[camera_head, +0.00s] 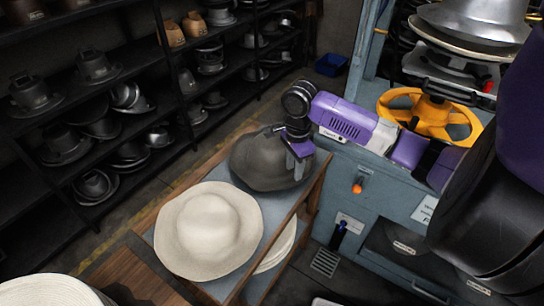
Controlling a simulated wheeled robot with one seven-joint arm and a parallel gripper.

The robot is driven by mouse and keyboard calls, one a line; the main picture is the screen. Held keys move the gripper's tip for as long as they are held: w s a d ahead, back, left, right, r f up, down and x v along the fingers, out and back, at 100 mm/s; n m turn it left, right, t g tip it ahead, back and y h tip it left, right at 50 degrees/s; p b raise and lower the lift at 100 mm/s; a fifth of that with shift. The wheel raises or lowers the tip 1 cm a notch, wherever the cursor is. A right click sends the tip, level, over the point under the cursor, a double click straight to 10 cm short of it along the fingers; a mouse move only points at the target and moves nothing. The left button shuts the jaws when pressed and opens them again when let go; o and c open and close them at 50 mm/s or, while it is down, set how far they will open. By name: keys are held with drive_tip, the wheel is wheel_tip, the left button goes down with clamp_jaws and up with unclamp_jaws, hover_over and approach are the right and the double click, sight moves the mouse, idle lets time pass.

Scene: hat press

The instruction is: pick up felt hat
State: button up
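A dark grey hat (255,163), which looks like felt, lies on the far end of a wood-edged cart beside the press. A cream wide-brimmed hat (205,229) lies on the near end of the same cart, crown up; I cannot tell whether it is felt. My gripper (298,172) points down at the right side of the dark grey hat, over its brim.
The cart (280,220) has a lower shelf holding cream hats (275,253). The blue-grey press (380,205) with a yellow handwheel (428,112) stands close on the right. Black shelves of metal hat forms (95,68) line the left. Another pale hat (45,292) is at bottom left.

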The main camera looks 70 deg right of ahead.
sight(293, 186)
wheel_tip(293, 186, down, 8)
drive_tip(key=shift+s+a+r+p, duration=0.1)
drive_tip(key=shift+r+p, duration=0.15)
drive_tip(key=shift+p, duration=0.25)
drive_tip(key=shift+c, duration=0.4)
clamp_jaws()
idle(0.8)
